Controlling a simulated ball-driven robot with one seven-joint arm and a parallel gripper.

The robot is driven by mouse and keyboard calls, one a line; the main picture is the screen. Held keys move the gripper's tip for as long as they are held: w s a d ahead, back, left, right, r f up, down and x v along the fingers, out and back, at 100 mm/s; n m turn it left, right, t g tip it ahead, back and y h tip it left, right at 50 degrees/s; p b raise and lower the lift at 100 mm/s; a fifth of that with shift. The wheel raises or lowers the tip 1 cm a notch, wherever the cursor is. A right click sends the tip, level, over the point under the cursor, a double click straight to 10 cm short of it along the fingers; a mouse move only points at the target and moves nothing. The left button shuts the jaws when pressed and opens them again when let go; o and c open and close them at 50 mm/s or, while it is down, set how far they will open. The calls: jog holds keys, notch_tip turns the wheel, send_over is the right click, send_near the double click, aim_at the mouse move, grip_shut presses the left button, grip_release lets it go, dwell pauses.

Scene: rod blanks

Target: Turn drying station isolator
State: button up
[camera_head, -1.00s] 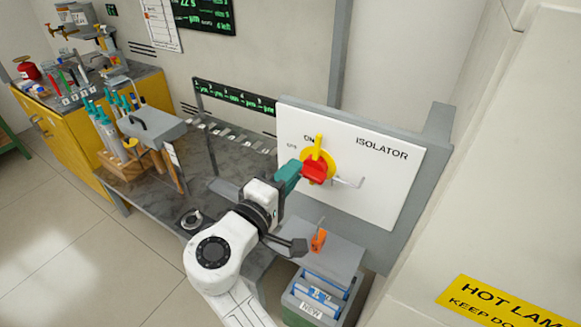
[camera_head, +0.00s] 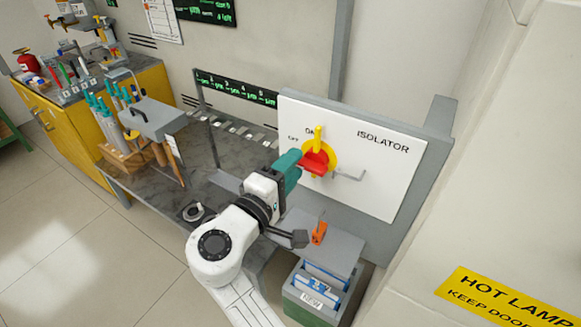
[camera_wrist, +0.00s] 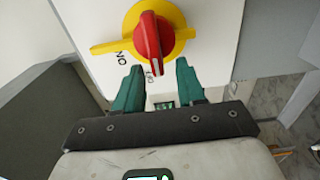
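The isolator is a white panel (camera_head: 385,170) lettered ISOLATOR, with ON and OFF marks. Its red handle (camera_head: 316,162) sits on a yellow disc (camera_head: 331,156) with a yellow tab standing up by ON. In the wrist view the red handle (camera_wrist: 148,38) lies crosswise to the yellow tabs, one end toward the OFF mark. My gripper (camera_head: 297,160) is at the handle's left in the head view. Contact is not clear.
A metal hook-like bar (camera_head: 349,176) juts from the panel beside the handle. Below stand a grey box top with an orange switch (camera_head: 319,232) and a bin of blue items (camera_head: 318,285). A dark bench (camera_head: 150,195) with tools is at left.

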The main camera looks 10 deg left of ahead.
jog(key=shift+s, duration=0.1)
jog(key=b+v, duration=0.2)
jog(key=v, duration=0.8)
jog(key=shift+s, duration=0.3)
jog(key=shift+a, duration=0.1)
jog(key=s+d+f+m+g, duration=0.1)
jog(key=d+f+m+g, duration=0.3)
jog(key=d+f, duration=0.7)
jog(key=s+d+f+m+g, duration=0.1)
jog(key=d+f+m+g, duration=0.2)
jog(key=d+f+g, duration=0.75)
jog(key=s+d+f+m+y, duration=0.3)
jog(key=s+d, duration=0.6)
jog(key=s, duration=0.2)
jog(key=s+d+f+m+g+y, duration=0.1)
jog(key=s+d+f+m+y, duration=0.2)
jog(key=s+d, duration=0.6)
jog(key=s+f+m, duration=0.1)
jog(key=s, duration=0.1)
jog(key=shift+s+d+m, duration=0.2)
jog(key=shift+s+m, duration=0.05)
jog(key=shift+m, duration=0.05)
